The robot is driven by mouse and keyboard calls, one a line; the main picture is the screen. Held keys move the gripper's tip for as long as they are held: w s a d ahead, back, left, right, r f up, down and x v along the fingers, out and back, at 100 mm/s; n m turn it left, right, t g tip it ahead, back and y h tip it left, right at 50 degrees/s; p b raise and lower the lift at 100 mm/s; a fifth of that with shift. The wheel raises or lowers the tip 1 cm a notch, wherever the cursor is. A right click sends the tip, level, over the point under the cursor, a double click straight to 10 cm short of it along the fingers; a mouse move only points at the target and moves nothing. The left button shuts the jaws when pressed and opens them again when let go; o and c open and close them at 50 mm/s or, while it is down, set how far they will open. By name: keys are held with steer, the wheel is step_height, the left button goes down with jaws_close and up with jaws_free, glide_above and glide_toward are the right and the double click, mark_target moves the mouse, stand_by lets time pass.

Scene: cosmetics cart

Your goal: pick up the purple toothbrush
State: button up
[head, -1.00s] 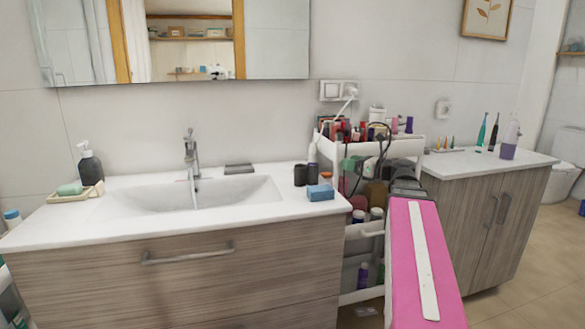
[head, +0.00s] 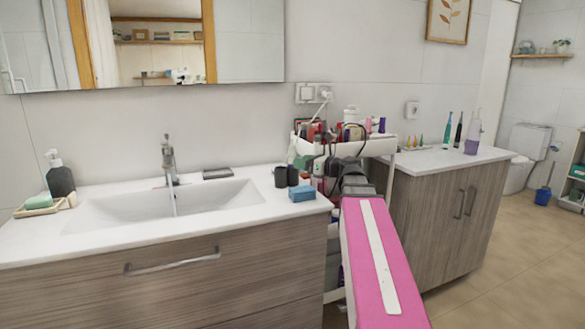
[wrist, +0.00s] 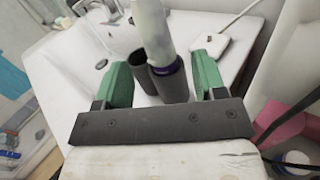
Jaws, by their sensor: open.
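My gripper (wrist: 163,85) is open, its two green fingers apart. In the head view it is small, above the right end of the sink counter and partly hidden by my arm. In the wrist view a pale, thick upright thing with a purple band (wrist: 152,30) shows between the fingers, in front of or in one of two dark cups. I cannot tell whether it is the purple toothbrush. No contact with the fingers is clear. In the head view I cannot pick out a purple toothbrush for certain.
Two dark cups (head: 280,177) and a blue box (head: 303,194) stand on the sink counter (head: 240,224). The crowded cart (head: 380,147) is close on the right. The right counter (head: 430,160) holds a green toothbrush (head: 447,132) and a purple-and-white bottle-like device (head: 473,135).

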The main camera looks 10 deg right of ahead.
steer(key=x, duration=0.4)
steer(key=shift+w+a, duration=0.2)
steer(key=shift+w, duration=0.1)
steer(key=c, duration=1.1)
steer(key=shift+o, duration=0.2)
steer(key=shift+c, duration=0.4)
steer(key=shift+r, duration=4.9)
jaws_close()
steer(key=shift+s, duration=0.1)
